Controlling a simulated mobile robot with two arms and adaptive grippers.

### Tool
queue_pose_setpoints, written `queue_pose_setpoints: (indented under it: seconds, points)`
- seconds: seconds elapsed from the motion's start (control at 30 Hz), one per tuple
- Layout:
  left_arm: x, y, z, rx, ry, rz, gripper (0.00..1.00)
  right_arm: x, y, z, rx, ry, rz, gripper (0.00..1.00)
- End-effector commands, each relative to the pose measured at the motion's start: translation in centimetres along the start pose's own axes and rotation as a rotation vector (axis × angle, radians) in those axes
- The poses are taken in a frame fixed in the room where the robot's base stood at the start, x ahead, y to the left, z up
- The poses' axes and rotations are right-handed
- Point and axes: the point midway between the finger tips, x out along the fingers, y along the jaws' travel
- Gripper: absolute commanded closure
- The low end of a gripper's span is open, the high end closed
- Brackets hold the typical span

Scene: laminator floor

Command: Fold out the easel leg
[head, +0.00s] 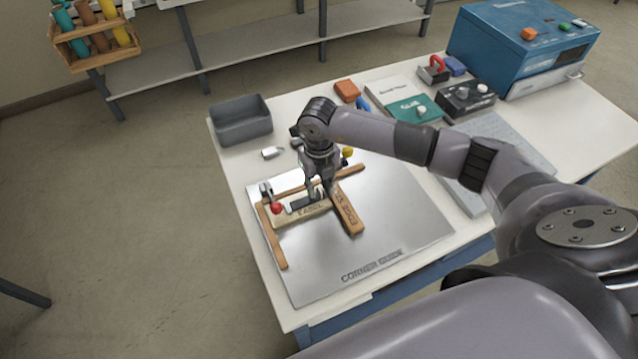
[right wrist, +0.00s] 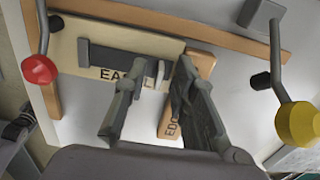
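The easel (head: 300,211) is a pale wooden board marked "EASEL", lying flat in the corner of wooden rails on the metal plate. A dark grey bar, apparently its leg (right wrist: 110,58), lies along the board, with a light tab (right wrist: 160,73) at its right end. My right gripper (head: 322,194) is low over this end, pointing down. In the right wrist view its fingers (right wrist: 160,78) are apart, one on each side of the tab; contact cannot be told. A wooden block marked "EDGE" (head: 347,212) lies across the board's right end. My left gripper is not in view.
A red-knobbed clamp (head: 277,208) and a yellow-knobbed clamp (head: 347,152) flank the work. A grey bin (head: 242,121), orange block (head: 347,90), teal box (head: 412,110) and blue machine (head: 510,50) stand behind.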

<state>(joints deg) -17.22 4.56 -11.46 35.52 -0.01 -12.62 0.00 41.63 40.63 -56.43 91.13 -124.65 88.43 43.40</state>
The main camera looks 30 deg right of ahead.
Motion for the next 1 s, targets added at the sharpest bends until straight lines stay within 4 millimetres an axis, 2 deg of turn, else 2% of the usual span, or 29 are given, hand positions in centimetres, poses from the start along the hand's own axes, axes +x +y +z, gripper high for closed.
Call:
queue_pose_setpoints:
  seconds: [0.13, 0.5, 1.0]
  points:
    - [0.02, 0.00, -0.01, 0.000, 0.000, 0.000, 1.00, 0.01, 0.00, -0.01, 0.000, 0.000, 0.000, 0.76]
    - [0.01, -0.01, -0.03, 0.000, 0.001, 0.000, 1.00, -0.03, -0.01, 0.00, 0.000, 0.000, 0.000, 1.00]
    - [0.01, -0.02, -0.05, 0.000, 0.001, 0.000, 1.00, -0.04, -0.02, 0.00, 0.000, 0.000, 0.000, 1.00]
